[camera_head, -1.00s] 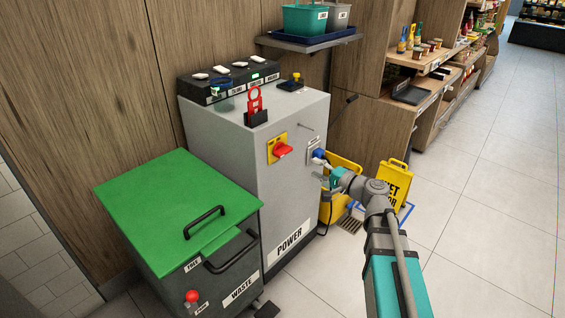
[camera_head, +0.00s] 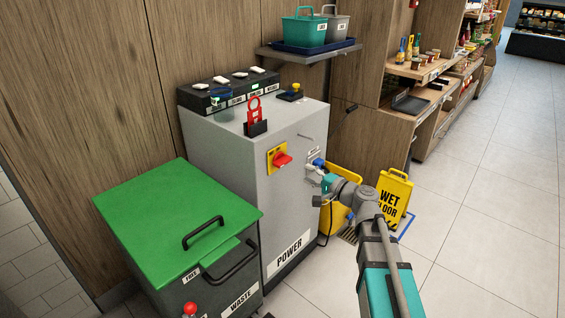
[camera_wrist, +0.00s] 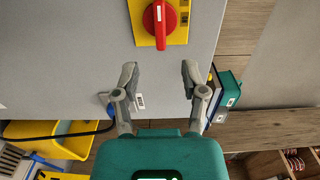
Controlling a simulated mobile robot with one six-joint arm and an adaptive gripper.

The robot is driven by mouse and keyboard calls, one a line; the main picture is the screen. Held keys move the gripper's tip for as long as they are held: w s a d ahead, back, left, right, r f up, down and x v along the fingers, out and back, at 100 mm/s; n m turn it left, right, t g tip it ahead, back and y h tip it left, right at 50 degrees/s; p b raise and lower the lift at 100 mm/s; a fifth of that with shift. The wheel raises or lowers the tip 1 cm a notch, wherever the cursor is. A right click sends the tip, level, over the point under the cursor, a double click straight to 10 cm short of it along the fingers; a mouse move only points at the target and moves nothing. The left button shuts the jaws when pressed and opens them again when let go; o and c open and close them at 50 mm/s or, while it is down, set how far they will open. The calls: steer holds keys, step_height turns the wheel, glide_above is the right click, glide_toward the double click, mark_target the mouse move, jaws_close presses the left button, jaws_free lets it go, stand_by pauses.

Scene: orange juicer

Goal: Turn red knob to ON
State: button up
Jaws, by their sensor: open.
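The red knob (camera_head: 283,160) is on a yellow plate (camera_head: 272,156) on the front of the grey POWER cabinet (camera_head: 255,190). In the wrist view the knob (camera_wrist: 158,17) is at the top centre, its handle and white line lying along the picture's vertical. I cannot read ON or OFF marks. My gripper (camera_head: 319,186) is in front of the cabinet, to the right of and below the knob. In the wrist view my gripper (camera_wrist: 158,78) is open, its two fingers apart and empty, with the knob beyond the fingertips and roughly centred between them. The fingers do not appear to touch the knob.
A blue plug (camera_head: 318,162) sits on the cabinet right of the knob. A red padlock-like tag (camera_head: 254,110) and a control box stand on top. A green-lidded WASTE bin (camera_head: 180,215) is at left; a yellow wet-floor sign (camera_head: 393,195) is at right. Open floor lies right.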

mark_target(287, 163)
steer(key=x, duration=1)
steer(key=shift+w+a, duration=0.3)
